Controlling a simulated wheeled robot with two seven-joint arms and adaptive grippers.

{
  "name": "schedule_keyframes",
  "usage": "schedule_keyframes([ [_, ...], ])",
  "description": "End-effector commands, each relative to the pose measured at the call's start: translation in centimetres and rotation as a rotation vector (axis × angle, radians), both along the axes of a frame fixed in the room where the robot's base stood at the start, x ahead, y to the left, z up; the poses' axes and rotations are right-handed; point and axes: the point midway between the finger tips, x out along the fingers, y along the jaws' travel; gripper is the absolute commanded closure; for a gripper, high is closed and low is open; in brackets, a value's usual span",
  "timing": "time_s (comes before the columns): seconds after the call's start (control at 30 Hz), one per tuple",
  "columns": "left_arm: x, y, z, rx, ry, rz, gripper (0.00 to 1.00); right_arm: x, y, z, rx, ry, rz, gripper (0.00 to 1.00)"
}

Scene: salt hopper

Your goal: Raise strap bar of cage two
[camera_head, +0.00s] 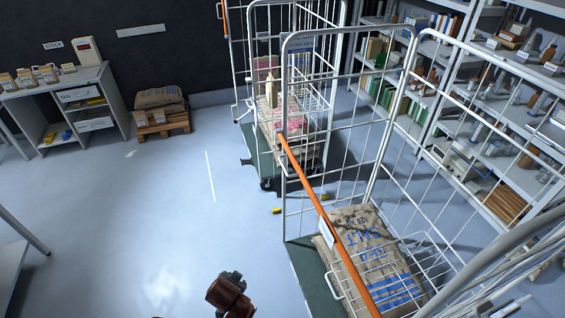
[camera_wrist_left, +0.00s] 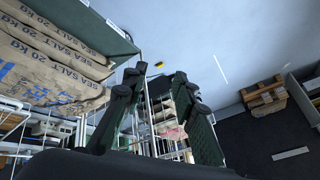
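The near roll cage (camera_head: 285,200) stands at the right in the head view. Its orange strap bar (camera_head: 312,194) slopes down from the left post toward the bottom right, across the open front. A small white tag hangs on the bar. I cannot read which cage is number two. Behind stands another cage (camera_head: 258,160); an orange bar (camera_head: 226,20) shows steep at its upper left, partly cut off. In the left wrist view my left gripper (camera_wrist_left: 165,78) has its dark fingers apart with nothing between them. The strap bar cannot be made out there. My right gripper is not in view.
Salt sacks (camera_head: 365,250) lie in the near cage; they also show in the left wrist view (camera_wrist_left: 50,60). Shelving (camera_head: 470,120) lines the right. A pallet with sacks (camera_head: 160,122) and a bench (camera_head: 60,90) stand at the back left. Floor between is clear.

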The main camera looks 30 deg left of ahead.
Motion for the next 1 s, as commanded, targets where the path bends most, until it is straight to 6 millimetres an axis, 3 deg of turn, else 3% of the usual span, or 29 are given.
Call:
schedule_keyframes([
  [0.03, 1.5, 1.0, 1.7, 0.045, -0.038, 0.004, 0.74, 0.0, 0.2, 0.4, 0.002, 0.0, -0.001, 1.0],
  [0.3, 9.3, 6.0, 8.6, 0.345, -0.226, -0.006, 0.74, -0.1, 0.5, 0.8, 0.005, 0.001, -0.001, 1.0],
  [0.47, 15.9, 7.5, 14.0, 0.595, -0.35, -0.072, 0.74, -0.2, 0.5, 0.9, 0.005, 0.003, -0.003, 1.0],
  [0.57, 21.2, 6.7, 18.1, 0.787, -0.425, -0.16, 0.74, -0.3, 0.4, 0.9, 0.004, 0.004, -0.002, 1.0],
  [0.7, 27.6, 3.5, 22.4, 1.02, -0.492, -0.316, 0.74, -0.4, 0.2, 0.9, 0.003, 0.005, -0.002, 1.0],
  [0.87, 31.4, 0.4, 24.3, 1.151, -0.521, -0.435, 0.74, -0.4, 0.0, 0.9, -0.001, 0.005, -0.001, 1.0],
  [1.0, 32.9, 0.0, 24.8, 1.183, -0.525, -0.466, 0.74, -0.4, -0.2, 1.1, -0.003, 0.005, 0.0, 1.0],
])
